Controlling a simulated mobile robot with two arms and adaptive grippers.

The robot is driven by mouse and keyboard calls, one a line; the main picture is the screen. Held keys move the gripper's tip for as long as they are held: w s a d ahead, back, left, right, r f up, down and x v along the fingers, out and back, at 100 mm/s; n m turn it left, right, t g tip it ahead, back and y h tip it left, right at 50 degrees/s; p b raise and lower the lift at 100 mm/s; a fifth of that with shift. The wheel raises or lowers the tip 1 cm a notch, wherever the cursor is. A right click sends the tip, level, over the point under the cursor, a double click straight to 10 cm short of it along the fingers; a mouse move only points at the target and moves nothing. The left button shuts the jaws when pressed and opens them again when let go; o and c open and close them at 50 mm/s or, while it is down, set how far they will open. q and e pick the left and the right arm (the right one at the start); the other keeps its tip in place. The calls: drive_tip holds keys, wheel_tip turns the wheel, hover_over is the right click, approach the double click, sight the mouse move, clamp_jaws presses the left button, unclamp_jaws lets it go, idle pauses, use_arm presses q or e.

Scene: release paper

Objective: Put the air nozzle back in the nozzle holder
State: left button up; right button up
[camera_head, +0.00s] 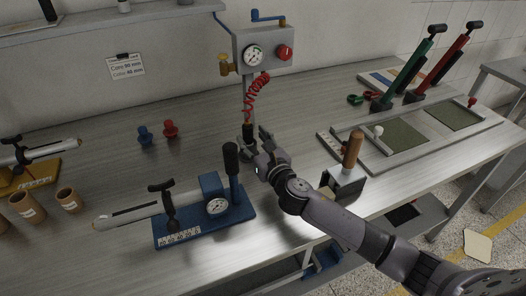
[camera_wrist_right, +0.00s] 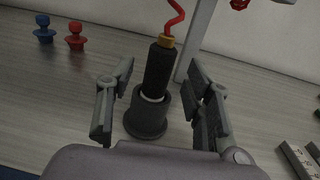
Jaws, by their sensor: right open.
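The air nozzle (camera_wrist_right: 159,70) is a black cylinder with a brass collar and a red coiled hose at its top. In the right wrist view it stands in the dark round nozzle holder (camera_wrist_right: 146,122), with a pale ring showing where the two meet. My right gripper (camera_wrist_right: 160,98) is open, one finger on each side of the nozzle, with visible gaps. In the head view the right gripper (camera_head: 258,143) is just right of the nozzle (camera_head: 247,131) and partly hides the holder. My left gripper is not in view.
A gauge box (camera_head: 264,48) on a post stands behind the nozzle, with the red hose (camera_head: 257,88) hanging down. A blue gauge fixture (camera_head: 206,208) with a black lever is at front left. A wooden-handled stamp (camera_head: 352,150) is at right. Blue and red knobs (camera_head: 170,129) stand at left.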

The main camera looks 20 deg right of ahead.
drive_tip(key=s, duration=0.8)
drive_tip(key=shift+d, duration=0.4)
drive_tip(key=shift+r, duration=0.1)
